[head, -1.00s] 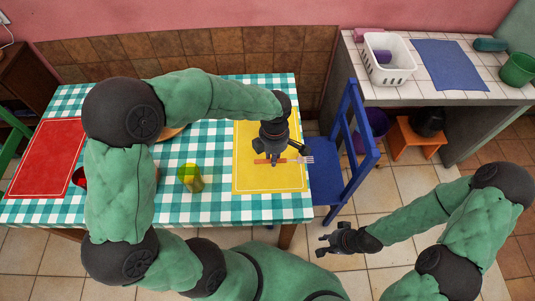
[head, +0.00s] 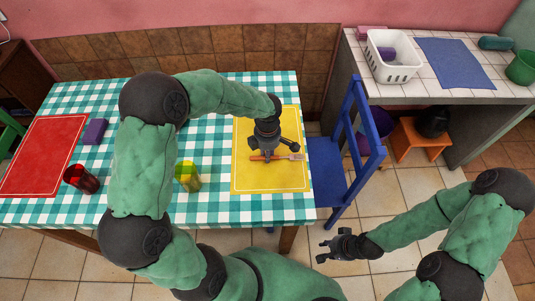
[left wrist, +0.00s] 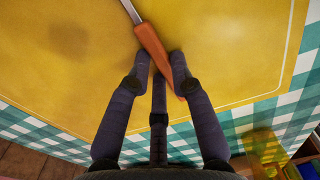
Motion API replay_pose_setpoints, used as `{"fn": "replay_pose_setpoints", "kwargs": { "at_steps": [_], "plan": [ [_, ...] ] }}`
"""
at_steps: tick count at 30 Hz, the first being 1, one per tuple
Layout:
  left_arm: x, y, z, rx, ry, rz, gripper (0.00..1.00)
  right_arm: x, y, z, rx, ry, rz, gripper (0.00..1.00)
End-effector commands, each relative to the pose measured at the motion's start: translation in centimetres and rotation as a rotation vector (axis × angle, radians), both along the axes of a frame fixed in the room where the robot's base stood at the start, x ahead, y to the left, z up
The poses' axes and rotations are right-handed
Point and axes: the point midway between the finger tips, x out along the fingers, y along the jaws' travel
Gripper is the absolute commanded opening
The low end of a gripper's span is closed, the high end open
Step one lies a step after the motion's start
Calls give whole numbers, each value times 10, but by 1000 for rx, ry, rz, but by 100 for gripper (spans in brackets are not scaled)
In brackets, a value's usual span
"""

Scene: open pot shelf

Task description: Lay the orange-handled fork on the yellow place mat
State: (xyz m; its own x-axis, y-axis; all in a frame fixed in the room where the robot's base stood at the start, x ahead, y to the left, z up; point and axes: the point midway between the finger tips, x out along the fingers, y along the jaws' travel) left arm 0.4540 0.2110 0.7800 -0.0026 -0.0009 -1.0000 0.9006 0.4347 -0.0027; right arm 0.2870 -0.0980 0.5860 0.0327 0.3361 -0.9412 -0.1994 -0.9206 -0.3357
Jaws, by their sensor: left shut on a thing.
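The fork has an orange handle (head: 258,158) and a metal head pointing right. It is over the yellow place mat (head: 245,182), inside the mat's outline; I cannot tell whether it touches the mat. My left gripper (head: 272,157) points down over the mat and is shut on the handle. In the left wrist view the orange handle (left wrist: 150,42) runs slanted between the fingertips of my left gripper (left wrist: 160,62), with the mat (left wrist: 70,60) close beneath. My right gripper (head: 328,247) is empty, its fingers apart, in the air over the floor right of the table.
A yellow-green cup (head: 188,177) stands left of the mat. Further left are a dark red cup (head: 80,179), a purple block (head: 95,131) and a red mat (head: 40,160). A blue chair (head: 330,170) stands close to the table's right edge. A counter with a white basket (head: 393,69) is beyond.

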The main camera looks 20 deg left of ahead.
Motion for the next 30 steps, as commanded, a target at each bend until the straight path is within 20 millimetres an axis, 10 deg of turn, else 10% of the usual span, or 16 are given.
{"fn": "replay_pose_setpoints", "kwargs": {
  "at_steps": [9,10,12,30],
  "plan": [
    [0,0,-3,0,-1,0,0,0,0,-3,0,-1,0,31],
    [0,0,-2,0,-1,0,31,0,0,-2,0,-1,0,31],
    [0,0,-1,0,-1,0,46,0,0,-2,0,-1,0,31],
    [1,0,31,0,-5,1,46,0,0,15,0,-1,0,31]
  ]
}}
